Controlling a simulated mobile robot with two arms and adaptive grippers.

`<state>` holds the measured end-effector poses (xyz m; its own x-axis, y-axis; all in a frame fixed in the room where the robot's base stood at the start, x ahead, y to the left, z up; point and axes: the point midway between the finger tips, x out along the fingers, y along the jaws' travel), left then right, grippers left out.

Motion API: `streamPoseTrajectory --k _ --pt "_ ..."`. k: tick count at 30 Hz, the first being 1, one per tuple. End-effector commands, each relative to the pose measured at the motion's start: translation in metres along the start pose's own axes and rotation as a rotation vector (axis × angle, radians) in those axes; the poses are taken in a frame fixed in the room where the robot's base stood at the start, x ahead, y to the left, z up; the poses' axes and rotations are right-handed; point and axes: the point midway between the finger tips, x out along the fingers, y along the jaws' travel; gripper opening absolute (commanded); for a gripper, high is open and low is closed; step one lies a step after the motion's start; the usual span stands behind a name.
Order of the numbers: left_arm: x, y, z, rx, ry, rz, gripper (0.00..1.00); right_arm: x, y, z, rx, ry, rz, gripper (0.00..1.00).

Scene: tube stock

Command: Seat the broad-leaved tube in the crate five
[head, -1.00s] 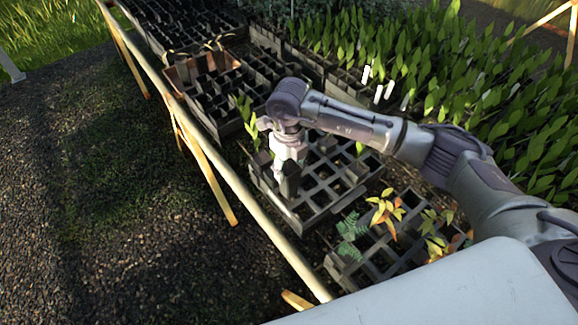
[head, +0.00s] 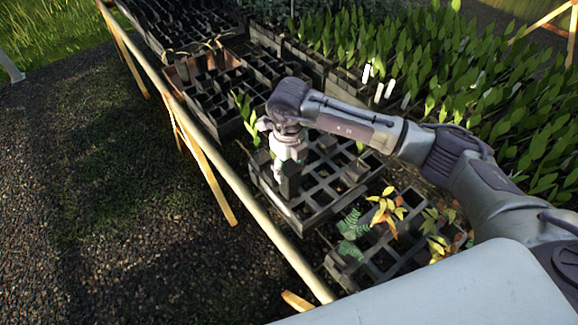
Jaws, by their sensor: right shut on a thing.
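My right gripper (head: 281,168) points down over the near-left part of a black crate (head: 313,214) with mostly empty square cells. It is shut on a dark square tube (head: 290,186), upright at the crate's left side. The plant top of this tube is mostly hidden by my gripper and wrist, so I cannot tell its leaves. I cannot tell whether the tube's foot is inside a cell or just above it. Broad green leaves (head: 246,110) show just behind and left of my wrist. No number is readable on any crate. My left gripper is not in view.
A nearer crate (head: 345,272) holds ferny (head: 351,228) and yellow-orange plants (head: 386,207). Mostly empty crates (head: 215,88) stand farther back. Dense leafy tubes (head: 480,90) fill the right. A pale bench rail (head: 235,190) runs along the left edge.

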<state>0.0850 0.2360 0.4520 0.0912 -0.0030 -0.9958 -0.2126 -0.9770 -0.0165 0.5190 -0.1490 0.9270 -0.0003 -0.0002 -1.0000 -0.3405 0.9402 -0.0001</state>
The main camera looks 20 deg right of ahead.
Motion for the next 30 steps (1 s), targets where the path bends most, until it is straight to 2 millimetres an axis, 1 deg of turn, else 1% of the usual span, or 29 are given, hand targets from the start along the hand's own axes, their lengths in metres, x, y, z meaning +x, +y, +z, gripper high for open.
streamPoseTrajectory --k 3,30 --pt "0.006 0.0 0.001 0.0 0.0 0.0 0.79 0.007 0.0 0.0 0.0 -0.001 0.0 0.09" --pt "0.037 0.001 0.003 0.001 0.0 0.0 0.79 0.043 0.0 0.0 0.0 -0.001 0.0 0.09"
